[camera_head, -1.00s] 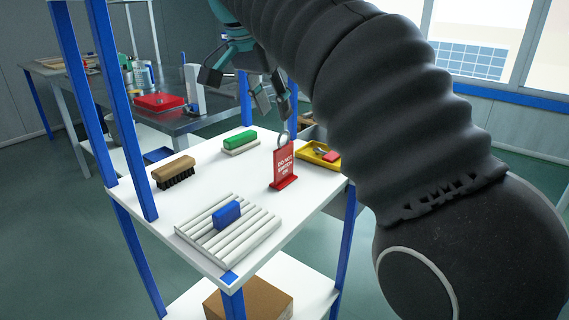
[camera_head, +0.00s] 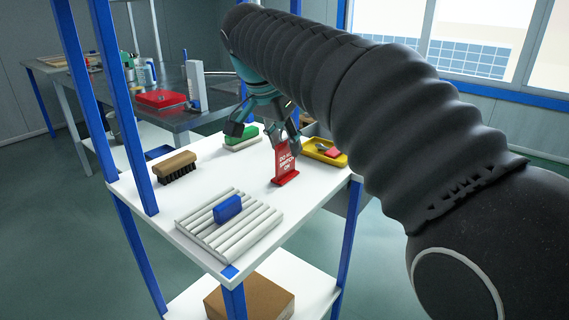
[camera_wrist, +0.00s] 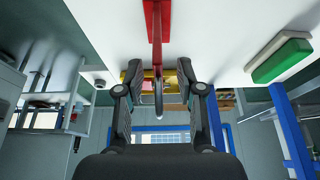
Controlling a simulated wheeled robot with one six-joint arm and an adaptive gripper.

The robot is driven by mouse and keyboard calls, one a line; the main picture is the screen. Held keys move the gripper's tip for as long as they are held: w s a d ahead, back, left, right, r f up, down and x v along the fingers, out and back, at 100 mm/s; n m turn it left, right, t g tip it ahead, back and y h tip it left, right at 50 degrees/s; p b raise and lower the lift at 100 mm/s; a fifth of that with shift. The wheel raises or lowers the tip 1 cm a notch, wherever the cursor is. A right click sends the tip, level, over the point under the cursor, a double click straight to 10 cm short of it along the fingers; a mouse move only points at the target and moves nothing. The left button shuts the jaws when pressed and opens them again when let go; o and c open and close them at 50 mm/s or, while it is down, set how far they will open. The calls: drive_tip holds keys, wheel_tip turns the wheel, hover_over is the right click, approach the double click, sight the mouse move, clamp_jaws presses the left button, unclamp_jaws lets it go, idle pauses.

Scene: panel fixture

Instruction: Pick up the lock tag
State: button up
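The lock tag (camera_head: 285,161) is a red upright plate with white lettering on a red foot, standing on the white shelf top. In the wrist view the red tag (camera_wrist: 157,22) is seen edge-on at the top, and its grey ring (camera_wrist: 158,98) lies between my fingers. My gripper (camera_head: 268,135) is at the upper part of the tag; in the head view it hides the ring. The wrist view shows my gripper (camera_wrist: 159,75) open, one finger on each side of the ring, with visible gaps on both sides.
A yellow tray (camera_head: 325,152) with small items lies behind the tag at right. A green block (camera_head: 243,134), a brush (camera_head: 175,166) and a slatted white rack (camera_head: 215,238) with a blue block (camera_head: 227,208) share the shelf. Blue posts (camera_head: 120,110) rise at left.

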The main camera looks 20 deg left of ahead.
sight(294, 168)
drive_tip(key=shift+x, duration=1.5)
clamp_jaws()
drive_tip(key=shift+r, duration=0.1)
